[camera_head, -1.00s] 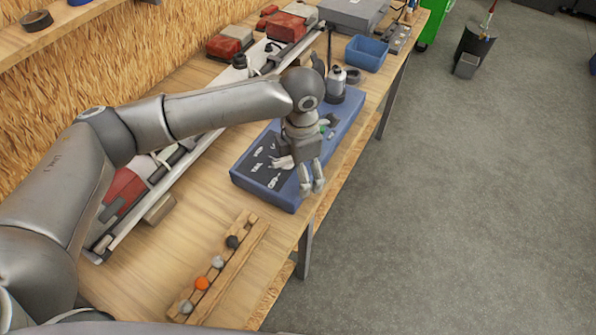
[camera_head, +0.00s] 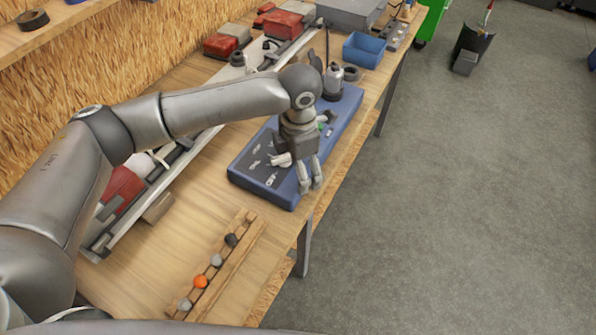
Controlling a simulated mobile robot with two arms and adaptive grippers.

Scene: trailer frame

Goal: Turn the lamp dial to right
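A blue panel box (camera_head: 265,190) lies on the workbench, with a dark face carrying white markings. A small white piece (camera_head: 280,160) sits on this face, just left of my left gripper; I cannot tell if it is the lamp dial. My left gripper (camera_head: 311,182) points down over the box's right front edge. Its two fingers are a little apart, with nothing seen between them. I cannot tell if they touch the box. My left wrist and gripper hide part of the panel. My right gripper is out of view.
A wooden rack (camera_head: 238,262) with several small balls lies in front. A long metal trailer frame (camera_head: 150,205) with red parts runs behind the box. A blue bin (camera_head: 364,51) and a dark bottle-like item (camera_head: 333,84) stand farther back. Open floor lies right of the bench.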

